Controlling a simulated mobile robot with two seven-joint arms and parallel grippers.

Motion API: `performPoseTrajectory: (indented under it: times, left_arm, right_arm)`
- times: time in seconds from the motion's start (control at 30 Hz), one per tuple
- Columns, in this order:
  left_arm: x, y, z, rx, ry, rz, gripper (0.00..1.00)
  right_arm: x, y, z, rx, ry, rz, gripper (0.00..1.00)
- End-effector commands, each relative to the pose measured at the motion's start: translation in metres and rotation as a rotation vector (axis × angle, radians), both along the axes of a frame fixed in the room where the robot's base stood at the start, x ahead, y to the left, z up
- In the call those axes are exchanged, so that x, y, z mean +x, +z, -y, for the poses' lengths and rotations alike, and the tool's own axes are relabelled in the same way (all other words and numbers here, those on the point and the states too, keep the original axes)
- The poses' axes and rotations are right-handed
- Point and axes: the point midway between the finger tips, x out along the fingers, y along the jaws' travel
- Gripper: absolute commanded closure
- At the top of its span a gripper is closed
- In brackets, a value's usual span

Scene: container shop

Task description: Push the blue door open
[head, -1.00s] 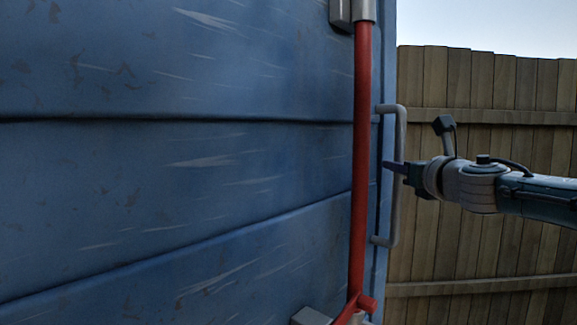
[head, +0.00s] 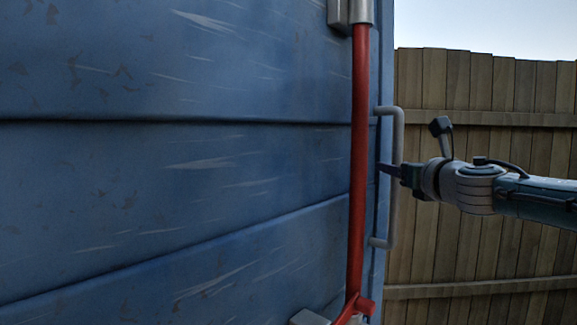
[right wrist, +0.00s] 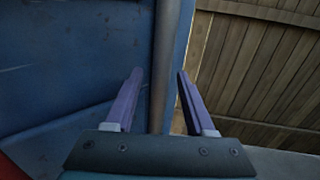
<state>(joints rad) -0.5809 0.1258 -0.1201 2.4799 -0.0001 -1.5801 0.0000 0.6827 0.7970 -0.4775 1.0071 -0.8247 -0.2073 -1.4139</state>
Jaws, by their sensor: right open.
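The blue door (head: 190,160) is a scratched, ribbed metal panel filling the left and middle of the head view. A grey vertical handle (head: 399,130) stands out near its right edge. My right gripper (head: 382,168) comes in from the right at the handle's middle height. In the right wrist view, its two purple fingers (right wrist: 158,75) are open, with the grey handle bar (right wrist: 167,45) running between them and the blue door (right wrist: 70,60) behind. I cannot tell whether a finger touches the bar. My left gripper is not in view.
A red vertical locking bar (head: 360,170) with grey fittings runs down the door left of the handle. A wooden fence (head: 480,250) stands to the right, behind my right arm. It also shows in the right wrist view (right wrist: 255,70).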

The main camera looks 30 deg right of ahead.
Motion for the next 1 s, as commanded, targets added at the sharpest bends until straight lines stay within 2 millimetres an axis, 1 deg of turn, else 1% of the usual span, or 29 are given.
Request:
performPoseTrajectory:
  times: [0.13,0.27,0.33,0.47,0.6,0.7,0.83,1.0]
  left_arm:
    - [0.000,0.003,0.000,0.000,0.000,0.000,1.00]
    - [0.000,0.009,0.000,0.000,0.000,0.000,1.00]
    - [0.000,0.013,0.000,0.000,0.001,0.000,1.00]
    - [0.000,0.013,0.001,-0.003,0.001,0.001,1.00]
    - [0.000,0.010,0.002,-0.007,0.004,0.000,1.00]
    - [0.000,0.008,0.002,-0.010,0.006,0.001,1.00]
    - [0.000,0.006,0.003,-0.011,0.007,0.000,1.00]
    - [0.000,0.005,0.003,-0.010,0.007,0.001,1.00]
  right_arm:
    - [-0.005,0.001,-0.001,-0.002,-0.001,0.000,0.45]
    - [-0.018,0.001,-0.005,-0.004,0.001,-0.003,0.45]
    - [-0.027,0.002,-0.009,-0.004,0.003,-0.004,0.45]
    - [-0.047,0.000,-0.015,-0.004,0.003,-0.004,0.45]
    - [-0.067,-0.002,-0.021,-0.004,0.002,-0.004,0.45]
    - [-0.079,-0.002,-0.025,-0.004,0.001,-0.003,0.45]
    - [-0.089,-0.001,-0.028,-0.002,0.000,-0.002,0.45]
    - [-0.094,0.000,-0.030,-0.001,-0.001,0.000,0.45]
